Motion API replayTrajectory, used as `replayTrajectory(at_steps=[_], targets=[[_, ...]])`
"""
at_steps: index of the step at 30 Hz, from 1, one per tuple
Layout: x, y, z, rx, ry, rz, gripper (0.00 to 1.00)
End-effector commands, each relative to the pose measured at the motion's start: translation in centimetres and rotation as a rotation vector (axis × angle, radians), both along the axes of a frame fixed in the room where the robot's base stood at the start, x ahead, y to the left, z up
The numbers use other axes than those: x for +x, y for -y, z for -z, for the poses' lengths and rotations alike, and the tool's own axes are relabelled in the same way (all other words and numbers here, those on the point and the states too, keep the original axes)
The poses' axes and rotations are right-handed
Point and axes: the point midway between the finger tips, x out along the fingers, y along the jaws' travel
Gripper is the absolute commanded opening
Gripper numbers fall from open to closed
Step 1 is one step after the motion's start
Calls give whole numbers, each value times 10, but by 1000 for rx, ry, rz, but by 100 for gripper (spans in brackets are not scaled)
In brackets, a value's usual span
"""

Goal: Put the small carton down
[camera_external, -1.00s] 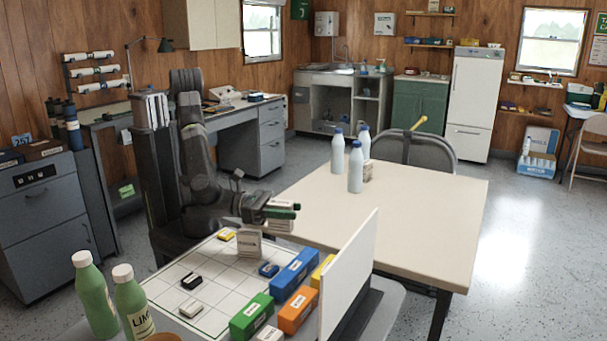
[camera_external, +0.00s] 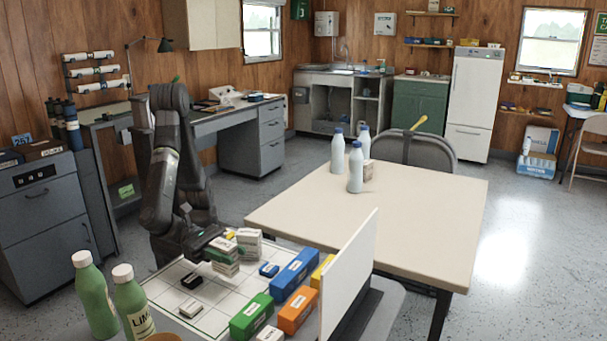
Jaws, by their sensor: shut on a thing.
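My gripper (camera_external: 228,252) is shut on a small white carton (camera_external: 225,269), its fingers across the carton's middle. The carton is upright over the white gridded board (camera_external: 213,320), just left of another white carton (camera_external: 249,243) that stands at the board's back edge. I cannot tell whether the held carton's bottom touches the board or hangs slightly above it. The fingers hide part of the carton.
A small blue item (camera_external: 269,270) and black item (camera_external: 191,281) lie on the board. Blue (camera_external: 295,272), green (camera_external: 251,316) and orange (camera_external: 298,310) boxes line its right side, beside a white upright panel (camera_external: 349,275). Green bottles (camera_external: 92,294) stand at left.

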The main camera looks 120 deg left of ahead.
Motion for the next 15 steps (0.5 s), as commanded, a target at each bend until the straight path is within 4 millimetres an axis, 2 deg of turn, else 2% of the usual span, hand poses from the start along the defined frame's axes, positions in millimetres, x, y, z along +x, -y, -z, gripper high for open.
replayTrajectory(at_steps=[7,15], targets=[[0,0,34,3,-2,0,10],[0,0,35,0,0,0,10]])
